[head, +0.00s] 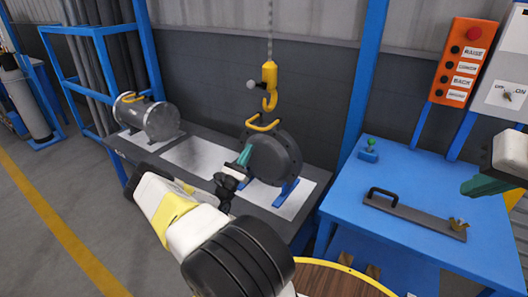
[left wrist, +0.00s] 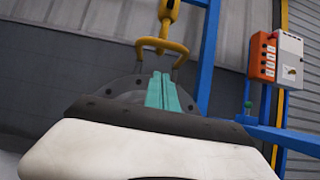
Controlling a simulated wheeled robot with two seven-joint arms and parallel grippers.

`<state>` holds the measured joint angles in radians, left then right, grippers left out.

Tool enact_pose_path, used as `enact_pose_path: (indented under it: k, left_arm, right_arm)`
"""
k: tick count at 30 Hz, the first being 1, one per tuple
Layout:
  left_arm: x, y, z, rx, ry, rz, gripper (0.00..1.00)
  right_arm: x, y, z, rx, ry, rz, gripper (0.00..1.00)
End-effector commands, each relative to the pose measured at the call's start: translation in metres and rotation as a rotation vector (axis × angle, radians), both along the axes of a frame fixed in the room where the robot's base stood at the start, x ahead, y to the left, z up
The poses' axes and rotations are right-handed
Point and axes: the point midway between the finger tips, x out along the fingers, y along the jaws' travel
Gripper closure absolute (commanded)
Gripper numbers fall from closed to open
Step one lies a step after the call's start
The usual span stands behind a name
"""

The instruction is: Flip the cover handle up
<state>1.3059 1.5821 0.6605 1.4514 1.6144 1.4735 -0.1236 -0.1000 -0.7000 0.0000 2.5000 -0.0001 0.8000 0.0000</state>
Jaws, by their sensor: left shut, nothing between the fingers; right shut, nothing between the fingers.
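The dark round flanged cover (head: 280,158) stands upright on blue supports on the bench. Its yellow handle (head: 263,123) is at the top rim; it also shows as an arch in the left wrist view (left wrist: 181,53). I cannot tell its exact tilt. My left gripper (head: 244,156) is shut and empty, its teal fingertips at the near left side of the cover, below the handle. In the left wrist view the shut fingers (left wrist: 160,91) point up toward the handle; contact cannot be told. My right gripper (head: 490,185) is shut and empty at the right edge, above the blue table.
A yellow hook (head: 270,86) hangs on a chain just above the handle. A grey cylindrical shell (head: 152,118) with a yellow handle lies at the bench's left. The blue table (head: 400,232) holds a bar with a black handle (head: 414,216). An orange button box (head: 462,62) is upper right.

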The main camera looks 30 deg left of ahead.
Motion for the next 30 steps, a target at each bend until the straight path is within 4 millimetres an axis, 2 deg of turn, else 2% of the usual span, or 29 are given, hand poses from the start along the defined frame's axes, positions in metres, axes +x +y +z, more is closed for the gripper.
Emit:
enact_pose_path:
  k: [3, 7, 12, 30]
  left_arm:
    - [0.020, -0.003, 0.014, 0.001, -0.001, -0.003, 1.00]
    - [0.022, -0.002, 0.035, 0.001, -0.001, 0.000, 1.00]
    - [0.024, -0.002, 0.048, 0.000, 0.000, 0.000, 1.00]
    - [0.024, 0.003, 0.055, 0.003, 0.024, 0.001, 1.00]
  right_arm:
    - [0.000, 0.000, 0.000, 0.000, 0.000, 0.000, 1.00]
    - [0.000, 0.000, 0.000, 0.000, 0.000, 0.000, 1.00]
    - [0.000, 0.000, 0.000, 0.000, 0.000, 0.000, 1.00]
    - [0.000, 0.000, 0.000, 0.000, 0.000, 0.000, 1.00]
